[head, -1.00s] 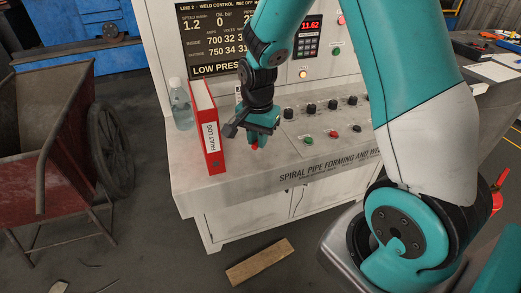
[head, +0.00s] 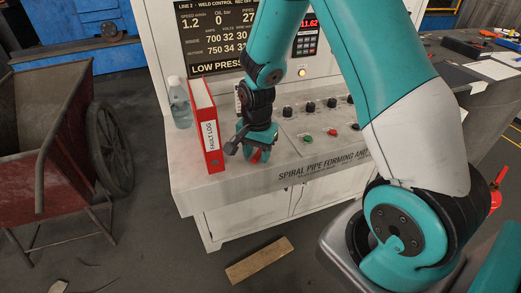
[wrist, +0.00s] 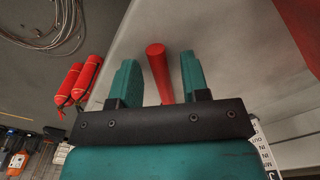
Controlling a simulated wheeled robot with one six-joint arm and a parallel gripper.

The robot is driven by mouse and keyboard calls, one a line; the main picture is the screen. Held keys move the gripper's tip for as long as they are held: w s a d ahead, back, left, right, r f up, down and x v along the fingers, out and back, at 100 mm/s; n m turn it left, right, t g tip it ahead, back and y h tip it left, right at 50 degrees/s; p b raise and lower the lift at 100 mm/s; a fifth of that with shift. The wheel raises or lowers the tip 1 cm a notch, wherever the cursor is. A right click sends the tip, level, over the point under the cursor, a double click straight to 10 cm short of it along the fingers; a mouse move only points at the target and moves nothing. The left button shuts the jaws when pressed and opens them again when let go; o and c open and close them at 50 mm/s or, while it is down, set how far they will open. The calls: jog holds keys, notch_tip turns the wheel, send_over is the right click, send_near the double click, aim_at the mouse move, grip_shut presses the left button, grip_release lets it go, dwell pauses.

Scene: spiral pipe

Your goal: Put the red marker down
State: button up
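The red marker (wrist: 158,72) sits between the two teal fingers of my gripper (wrist: 160,82) in the wrist view, with a narrow gap showing on each side of it. My gripper is open around it. In the head view my gripper (head: 256,152) is low over the front of the pale console top (head: 235,178), just right of the red binder. A bit of the marker (head: 256,157) shows red between the fingers there. I cannot tell whether the marker touches the console top.
A red fault log binder (head: 205,125) stands upright left of my gripper, with a clear bottle (head: 180,105) behind it. Knobs and buttons (head: 308,139) lie to the right. A red cart (head: 45,130) stands on the floor at left.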

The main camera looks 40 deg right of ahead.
notch_tip(320, 180, up, 12)
jog(key=s+a+r+n+y, duration=0.2)
jog(key=s+a+r+n, duration=0.3)
jog(key=s+a+n, duration=0.3)
jog(key=s+a+r+n+y, duration=0.2)
jog(key=s+a+r+n, duration=0.2)
jog(key=s+a+n, duration=0.5)
jog(key=s+n, duration=0.2)
jog(key=s, duration=0.1)
jog(key=shift+s+r, duration=0.15)
jog(key=shift+r, duration=0.25)
jog(key=shift+d, duration=0.15)
